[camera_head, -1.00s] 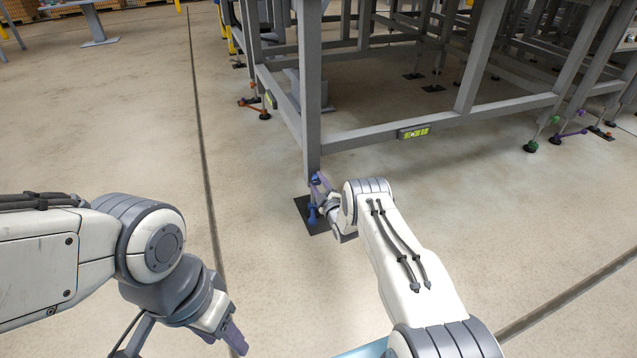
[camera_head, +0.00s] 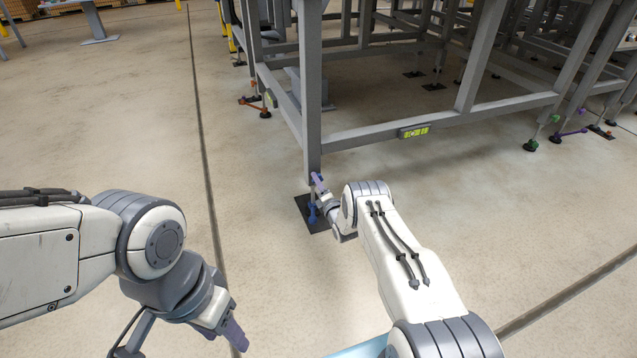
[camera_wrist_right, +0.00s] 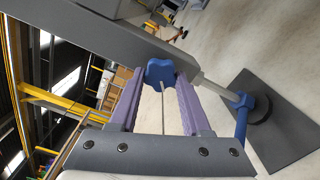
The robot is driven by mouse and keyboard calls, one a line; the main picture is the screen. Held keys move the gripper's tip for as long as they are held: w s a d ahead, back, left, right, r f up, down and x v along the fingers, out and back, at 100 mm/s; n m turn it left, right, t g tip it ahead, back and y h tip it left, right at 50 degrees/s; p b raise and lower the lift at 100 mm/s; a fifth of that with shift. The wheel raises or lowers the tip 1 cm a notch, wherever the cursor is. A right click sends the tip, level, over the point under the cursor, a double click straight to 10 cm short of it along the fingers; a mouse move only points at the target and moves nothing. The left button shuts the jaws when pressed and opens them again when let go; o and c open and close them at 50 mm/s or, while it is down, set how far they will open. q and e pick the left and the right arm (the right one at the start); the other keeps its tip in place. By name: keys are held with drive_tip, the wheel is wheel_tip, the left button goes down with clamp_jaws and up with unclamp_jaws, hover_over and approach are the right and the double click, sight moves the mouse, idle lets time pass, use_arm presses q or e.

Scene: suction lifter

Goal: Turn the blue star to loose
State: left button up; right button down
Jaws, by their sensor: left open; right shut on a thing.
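The blue star (camera_wrist_right: 159,72) is a lobed knob at the foot of the grey frame leg, beside a thin threaded rod. In the right wrist view it sits between the tips of the two purple fingers of my right gripper (camera_wrist_right: 160,82), which is shut on it. In the head view my right gripper (camera_head: 318,181) reaches the bottom of the near leg (camera_head: 312,140), and its fingers hide the star. My left gripper (camera_head: 234,334) is open and empty, low over the floor at the lower left, far from the leg.
A blue lever part (camera_wrist_right: 242,118) sits lower on the rod, above a dark floor plate (camera_wrist_right: 272,125). A grey beam with a small yellow-green display (camera_head: 413,132) runs right from the leg. Other feet carry green, purple and orange parts. Floor at left is clear.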

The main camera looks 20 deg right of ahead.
drive_tip(key=shift+d+f+n, duration=0.1)
drive_tip(key=shift+n, duration=1.75)
drive_tip(key=shift+d+f+n, duration=0.1)
drive_tip(key=shift+n, duration=1.75)
drive_tip(key=shift+s, duration=0.1)
drive_tip(key=shift+c, duration=1.8)
unclamp_jaws()
drive_tip(key=shift+a, duration=0.1)
drive_tip(key=shift+r+p, duration=0.1)
drive_tip(key=shift+p, duration=0.25)
